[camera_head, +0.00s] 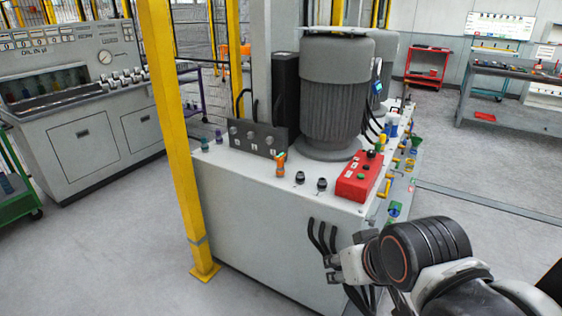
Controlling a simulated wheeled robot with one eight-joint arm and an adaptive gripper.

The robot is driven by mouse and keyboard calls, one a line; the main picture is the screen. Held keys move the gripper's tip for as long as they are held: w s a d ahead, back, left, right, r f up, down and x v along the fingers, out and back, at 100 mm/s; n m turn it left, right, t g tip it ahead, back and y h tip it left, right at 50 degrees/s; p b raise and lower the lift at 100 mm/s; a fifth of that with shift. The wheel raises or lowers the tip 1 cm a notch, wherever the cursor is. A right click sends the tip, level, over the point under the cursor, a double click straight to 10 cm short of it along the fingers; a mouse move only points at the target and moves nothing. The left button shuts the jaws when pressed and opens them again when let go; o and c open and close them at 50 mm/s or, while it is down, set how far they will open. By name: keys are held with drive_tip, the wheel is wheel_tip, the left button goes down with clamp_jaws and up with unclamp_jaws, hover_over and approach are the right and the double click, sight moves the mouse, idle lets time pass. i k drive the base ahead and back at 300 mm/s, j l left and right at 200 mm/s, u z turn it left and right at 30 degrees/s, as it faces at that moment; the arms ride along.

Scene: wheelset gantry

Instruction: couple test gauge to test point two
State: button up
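My gripper (334,268) is at the lower centre right, in front of the side of the white cabinet (260,235). Dark curved parts show around its end. I cannot tell its opening, and I see nothing clearly held in it. On the cabinet top, two small black-capped fittings (299,177) (321,184) stand left of a red control box (359,178). An orange fitting (280,163) stands left of them. A dark upright panel (258,138) carries several round fittings with small labels. I cannot make out which fitting is test point two, nor pick out the test gauge.
A large grey motor (334,95) stands on the cabinet. A yellow post (177,130) rises at its left front corner. Several coloured valves (397,188) line its right edge. A control console (75,120) stands left, a workbench (510,95) back right. Floor on the right is clear.

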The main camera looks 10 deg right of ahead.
sight(280, 156)
drive_tip(key=i+j+z, duration=0.15)
drive_tip(key=z, duration=0.35)
drive_tip(key=i+j+z, duration=0.2)
drive_tip(key=z, duration=0.25)
drive_tip(key=i+j, duration=0.2)
drive_tip(key=i+j+z, duration=0.1)
drive_tip(key=j, duration=0.3)
drive_tip(key=i+j+z, duration=0.1)
drive_tip(key=i+j, duration=0.3)
drive_tip(key=j, duration=0.3)
drive_tip(key=i+j+z, duration=0.1)
drive_tip(key=j, duration=0.2)
drive_tip(key=i+j, duration=0.2)
drive_tip(key=j, duration=0.15)
drive_tip(key=z, duration=0.05)
